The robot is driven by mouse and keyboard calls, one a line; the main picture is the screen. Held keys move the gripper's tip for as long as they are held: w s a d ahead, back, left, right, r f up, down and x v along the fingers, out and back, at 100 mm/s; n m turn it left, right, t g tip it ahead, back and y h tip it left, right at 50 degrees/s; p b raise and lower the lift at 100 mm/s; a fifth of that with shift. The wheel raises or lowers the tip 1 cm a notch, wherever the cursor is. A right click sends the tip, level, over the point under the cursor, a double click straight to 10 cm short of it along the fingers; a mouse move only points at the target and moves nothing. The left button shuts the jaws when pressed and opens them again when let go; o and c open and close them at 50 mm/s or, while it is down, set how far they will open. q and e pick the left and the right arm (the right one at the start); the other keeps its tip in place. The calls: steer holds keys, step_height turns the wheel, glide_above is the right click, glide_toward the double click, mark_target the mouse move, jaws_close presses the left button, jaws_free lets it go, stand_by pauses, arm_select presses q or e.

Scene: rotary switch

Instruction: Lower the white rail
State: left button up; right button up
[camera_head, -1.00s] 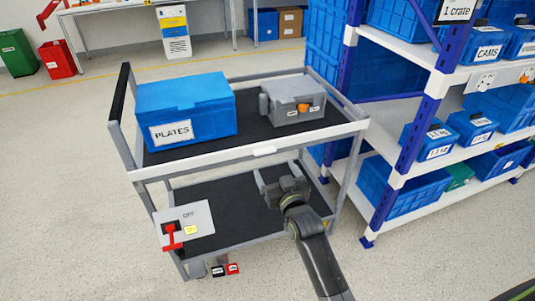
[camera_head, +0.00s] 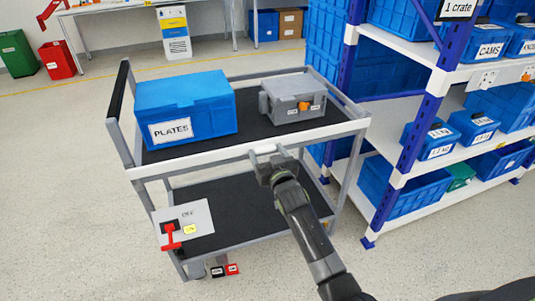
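The white rail (camera_head: 220,158) runs along the front edge of the grey cart's top shelf and is raised at that edge. A small white grip tab (camera_head: 264,149) sits on it, right of its middle. My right gripper (camera_head: 268,156) is at the tab, its fingers spread to either side of it. It looks open; I cannot tell whether it touches the tab or rail. The gripper covers part of the rail. My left gripper is out of view.
A blue PLATES crate (camera_head: 188,110) and a grey case (camera_head: 294,98) stand on the top shelf (camera_head: 249,124). A red-lever switch panel (camera_head: 184,222) is at the cart's lower left. A blue-post rack (camera_head: 420,120) with crates stands close on the right.

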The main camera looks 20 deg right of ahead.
steer(key=c, duration=1)
arm_select(q)
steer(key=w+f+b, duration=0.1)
steer(key=b, duration=0.1)
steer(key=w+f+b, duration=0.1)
steer(key=b, duration=0.2)
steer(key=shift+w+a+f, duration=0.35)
arm_select(e)
step_height(320, 180, down, 6)
steer(key=shift+r, duration=0.1)
steer(key=shift+s, duration=0.1)
steer(key=o, duration=1.4)
